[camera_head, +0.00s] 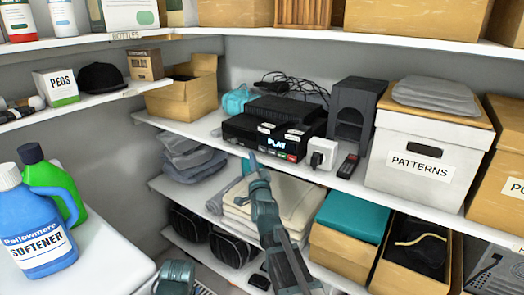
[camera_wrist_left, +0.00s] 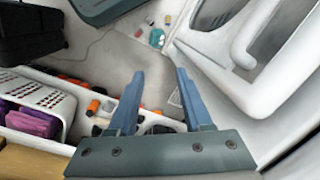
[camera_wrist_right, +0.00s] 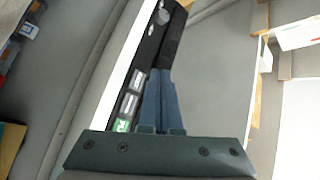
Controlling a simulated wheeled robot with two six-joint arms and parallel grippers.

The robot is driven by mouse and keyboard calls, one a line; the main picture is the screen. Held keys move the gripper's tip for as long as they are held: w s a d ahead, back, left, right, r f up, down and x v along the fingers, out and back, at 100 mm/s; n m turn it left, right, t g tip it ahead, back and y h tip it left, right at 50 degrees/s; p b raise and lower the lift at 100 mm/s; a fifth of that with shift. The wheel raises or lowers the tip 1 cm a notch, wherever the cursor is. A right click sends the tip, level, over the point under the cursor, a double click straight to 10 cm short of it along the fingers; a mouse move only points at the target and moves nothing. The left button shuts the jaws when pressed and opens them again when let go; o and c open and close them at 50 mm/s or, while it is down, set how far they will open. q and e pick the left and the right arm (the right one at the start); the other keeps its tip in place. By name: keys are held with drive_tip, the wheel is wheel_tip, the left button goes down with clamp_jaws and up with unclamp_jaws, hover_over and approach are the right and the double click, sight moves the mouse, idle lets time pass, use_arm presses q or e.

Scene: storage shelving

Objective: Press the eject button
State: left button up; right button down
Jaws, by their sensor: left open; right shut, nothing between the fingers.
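A black player (camera_head: 275,138) with a lit "PLAY" display sits on the middle shelf. Its front carries small white, green and red labels, too small to read, so I cannot tell which marks the eject button. My right gripper (camera_head: 252,158) is shut and empty, its tips pointing up at the left part of the player's front. In the right wrist view the shut fingers (camera_wrist_right: 160,74) overlap the player's dark face (camera_wrist_right: 150,45), beside white labels and a green one. I cannot tell whether they touch it. My left gripper (camera_wrist_left: 160,73) is open and empty, away from the player.
Folded cream cloth (camera_head: 285,205) is on the shelf below. A white basket (camera_wrist_left: 40,100) shows in the left wrist view.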

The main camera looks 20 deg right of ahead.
sight(259, 146)
drive_tip(key=shift+w+d, duration=0.95)
drive_tip(key=shift+d, duration=0.3)
idle(1.2)
drive_tip(key=shift+w+d, duration=0.3)
drive_tip(key=shift+d, duration=0.05)
drive_tip(key=shift+w+d, duration=0.2)
drive_tip(key=shift+d, duration=0.1)
idle(0.7)
drive_tip(key=shift+a, duration=0.1)
drive_tip(key=shift+s+a, duration=0.5)
drive_tip(key=shift+a, duration=0.05)
idle(0.4)
drive_tip(key=shift+s+a, duration=0.8)
drive_tip(key=shift+a, duration=0.2)
drive_tip(key=shift+s+a, duration=0.75)
drive_tip(key=shift+a, duration=0.25)
